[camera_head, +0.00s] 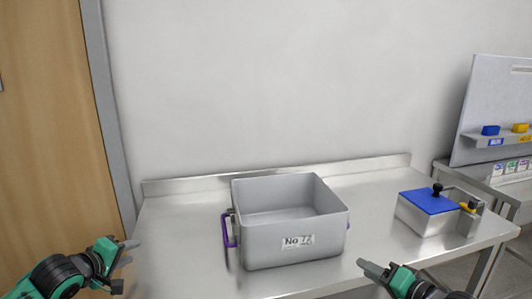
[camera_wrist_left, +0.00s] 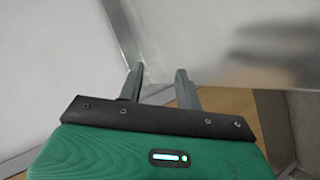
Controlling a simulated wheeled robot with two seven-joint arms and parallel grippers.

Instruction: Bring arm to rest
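My left gripper (camera_head: 127,262) is at the lower left of the head view, beside the left end of the steel table (camera_head: 185,230). In the left wrist view, the two fingers of the left gripper (camera_wrist_left: 160,78) stand apart with nothing between them. My right gripper (camera_head: 368,266) is at the table's front edge, right of the grey bin. Its fingers overlap in the head view, so I cannot tell their gap. No object shows in it.
An empty grey bin (camera_head: 292,240) with a purple handle (camera_head: 228,232) stands mid-table. A steel box with a blue lid (camera_head: 430,202) stands at the right. The table is clear left of the bin.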

